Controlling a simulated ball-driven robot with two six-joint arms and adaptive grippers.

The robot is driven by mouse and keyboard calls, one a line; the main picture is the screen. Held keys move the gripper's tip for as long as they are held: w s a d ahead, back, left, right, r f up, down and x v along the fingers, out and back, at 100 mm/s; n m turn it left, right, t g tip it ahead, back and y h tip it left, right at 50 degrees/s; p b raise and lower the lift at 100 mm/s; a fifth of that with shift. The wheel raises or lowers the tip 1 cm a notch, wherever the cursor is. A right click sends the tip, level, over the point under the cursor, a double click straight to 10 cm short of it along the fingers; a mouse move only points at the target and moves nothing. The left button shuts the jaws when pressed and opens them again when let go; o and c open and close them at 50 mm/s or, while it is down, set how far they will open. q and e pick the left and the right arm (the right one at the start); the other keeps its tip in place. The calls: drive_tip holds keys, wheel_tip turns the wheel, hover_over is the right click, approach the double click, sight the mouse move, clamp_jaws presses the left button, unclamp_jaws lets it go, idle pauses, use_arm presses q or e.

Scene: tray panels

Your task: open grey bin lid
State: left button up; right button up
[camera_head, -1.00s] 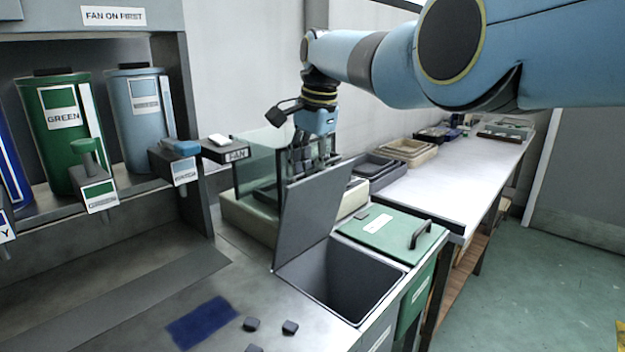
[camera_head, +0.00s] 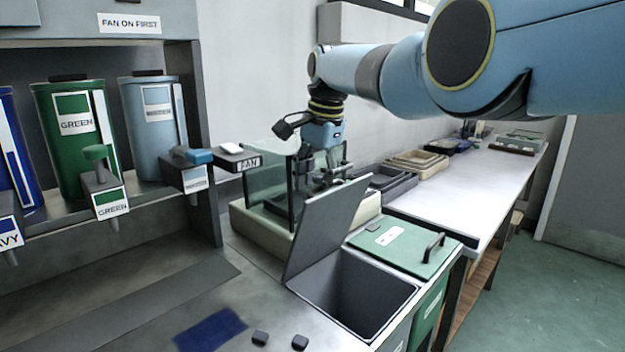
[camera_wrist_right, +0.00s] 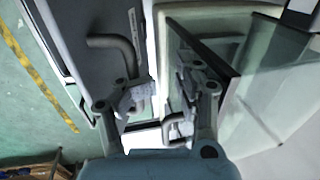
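The grey bin lid (camera_head: 330,228) stands raised, tilted over the left edge of the open grey bin (camera_head: 362,292). Its smooth inner face shows. My right gripper (camera_head: 322,180) is behind the upper part of the lid, fingers pointing down; the head view does not show whether they touch it. In the right wrist view my gripper's fingers (camera_wrist_right: 160,98) are apart with nothing clearly held. A dark panel with a bent bar handle (camera_wrist_right: 118,46) lies beyond them; I cannot tell surely which lid it is. My left gripper is not in view.
A glass-sided tank (camera_head: 268,178) stands close behind the lid and my right gripper. A closed green lid (camera_head: 405,240) with a handle is right of the bin. Dark blocks (camera_head: 300,342) and a blue patch (camera_head: 210,330) lie in front.

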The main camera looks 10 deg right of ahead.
drive_tip(key=shift+w+d, duration=0.1)
drive_tip(key=shift+d, duration=0.05)
drive_tip(key=shift+r, duration=0.65)
wheel_tip(320, 180, up, 6)
drive_tip(key=s, duration=0.1)
drive_tip(key=shift+s+d+r, duration=0.2)
drive_tip(key=shift+d+r, duration=0.05)
drive_tip(key=shift+d, duration=0.15)
